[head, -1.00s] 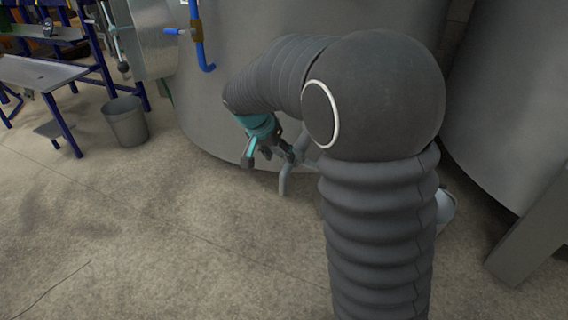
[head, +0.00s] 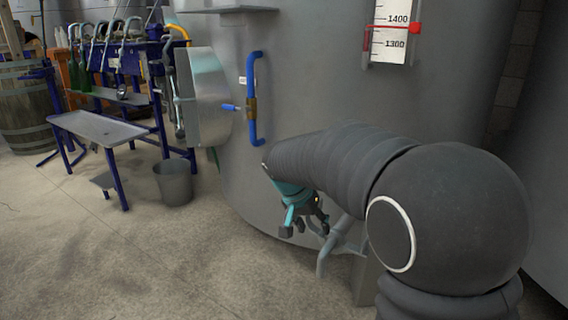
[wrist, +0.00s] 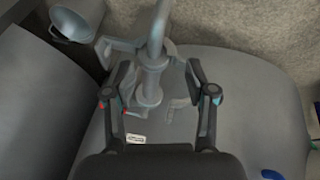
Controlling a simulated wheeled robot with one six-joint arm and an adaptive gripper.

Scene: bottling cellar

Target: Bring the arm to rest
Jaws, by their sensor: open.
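My arm is bent, with its dark sleeved forearm reaching left across the front of a large grey tank (head: 310,95) in the head view. My gripper (head: 305,232) hangs at its end, close to the tank's lower wall. In the wrist view my gripper (wrist: 160,98) has its two fingers spread apart with nothing held between them. A grey outlet pipe with a valve (wrist: 150,80) shows beyond and between the fingers; I cannot tell the gap to it. The same pipe (head: 328,252) stands just right of the gripper in the head view.
A grey bucket (head: 173,184) stands on the floor left of the tank. A blue-legged bottling bench (head: 98,128) and a wooden barrel (head: 25,108) are farther left. The floor at front left is clear.

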